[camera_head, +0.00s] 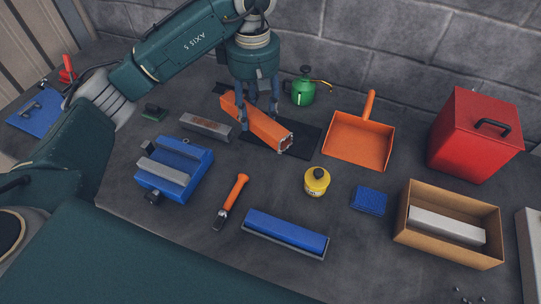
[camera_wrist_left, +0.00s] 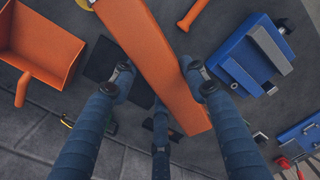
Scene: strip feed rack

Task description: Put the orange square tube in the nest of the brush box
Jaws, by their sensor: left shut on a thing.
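The orange square tube (camera_head: 262,122) lies slanted over a black mat (camera_head: 308,135) at the back middle, its hollow end towards the front right. It also shows in the left wrist view (camera_wrist_left: 158,65). My left gripper (camera_head: 259,108) comes down from above and is shut on the tube near its middle, fingers on both sides. I cannot tell whether the tube touches the mat. An open brown box (camera_head: 405,237) at the right holds a pale grey block (camera_head: 446,226); it may be the brush box, but I cannot tell. My right gripper is not in view.
An orange dustpan (camera_head: 345,146), a green oil can (camera_head: 303,92) and a red bin (camera_head: 470,140) stand along the back.

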